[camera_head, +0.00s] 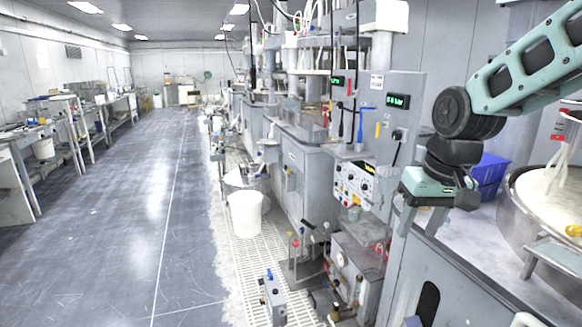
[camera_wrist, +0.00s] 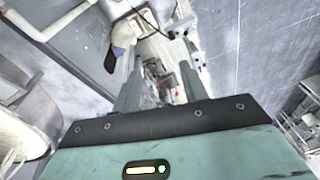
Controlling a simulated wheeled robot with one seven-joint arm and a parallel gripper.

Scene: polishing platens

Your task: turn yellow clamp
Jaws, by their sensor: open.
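My gripper (camera_head: 421,220) hangs at the right of the head view, its fingers pointing down and spread apart with nothing between them. In the wrist view its two fingers (camera_wrist: 160,85) reach upward in the picture, also apart and empty. A small yellow part (camera_head: 573,230) shows at the right edge of the head view, by the rim of the round basin. A small upright yellow piece (camera_head: 377,130) shows on the grey control panel. I cannot tell which of these is the yellow clamp. I cannot make out a clamp in the wrist view.
A round metal basin (camera_head: 513,205) of whitish liquid stands on the bench at right. A blue bin (camera_head: 490,168) stands behind my gripper. A grey control panel (camera_head: 408,100) with displays rises left of my arm. A white bucket (camera_head: 245,222) stands on the floor. The aisle floor (camera_head: 130,235) at left is clear.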

